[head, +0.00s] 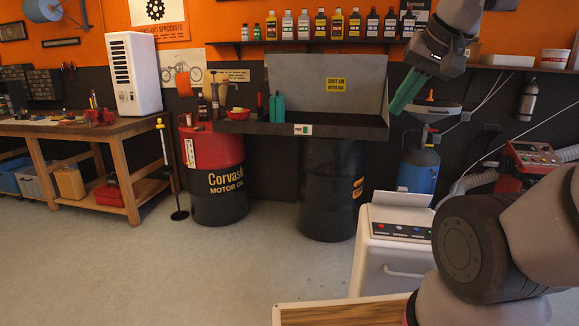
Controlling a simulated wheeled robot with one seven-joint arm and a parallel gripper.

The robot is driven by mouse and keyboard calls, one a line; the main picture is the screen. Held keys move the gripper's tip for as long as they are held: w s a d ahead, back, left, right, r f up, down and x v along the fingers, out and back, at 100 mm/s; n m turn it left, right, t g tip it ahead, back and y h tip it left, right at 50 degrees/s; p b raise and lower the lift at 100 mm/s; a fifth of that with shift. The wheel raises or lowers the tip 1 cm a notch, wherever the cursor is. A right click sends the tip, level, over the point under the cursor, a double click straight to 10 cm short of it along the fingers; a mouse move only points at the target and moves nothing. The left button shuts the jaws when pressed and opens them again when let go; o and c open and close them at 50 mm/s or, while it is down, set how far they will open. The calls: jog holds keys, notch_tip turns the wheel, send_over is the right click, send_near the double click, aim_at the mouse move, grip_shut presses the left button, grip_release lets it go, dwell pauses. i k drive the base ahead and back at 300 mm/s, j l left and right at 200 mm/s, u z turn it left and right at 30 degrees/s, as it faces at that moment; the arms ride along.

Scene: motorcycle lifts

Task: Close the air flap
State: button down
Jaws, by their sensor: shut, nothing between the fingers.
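My gripper (402,97), with green fingers, is at upper right, well above and apart from this panel. It points down and left, and is shut and empty. My arm hides the appliance's right side.
Behind the gripper is a dark sink-like basin (270,128) with a raised back, on two drums. A blue cylinder (418,170) and a red machine (530,155) stand at right. A workbench (60,130) with a white vented unit (133,72) is at left. The middle floor is clear.

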aim_at(400, 197)
jog(key=i+j, duration=0.5)
jog(key=i, duration=0.25)
jog(key=i+j+z, duration=0.1)
jog(key=i+j, duration=0.45)
jog(key=i, duration=0.25)
jog(key=i+j, duration=0.55)
jog(key=i, duration=0.2)
jog(key=i+j, duration=0.6)
jog(key=i, duration=0.15)
jog(key=z, duration=1)
jog(key=j+z, duration=0.15)
jog(key=z, duration=0.3)
jog(key=i+z, duration=0.1)
jog(key=z, duration=0.4)
jog(key=j+z, duration=0.1)
jog(key=z, duration=0.9)
jog(key=i+u, duration=0.2)
jog(key=u, duration=0.15)
jog(key=i+l+u, duration=0.1)
jog(key=u, duration=0.2)
jog(key=i, duration=0.05)
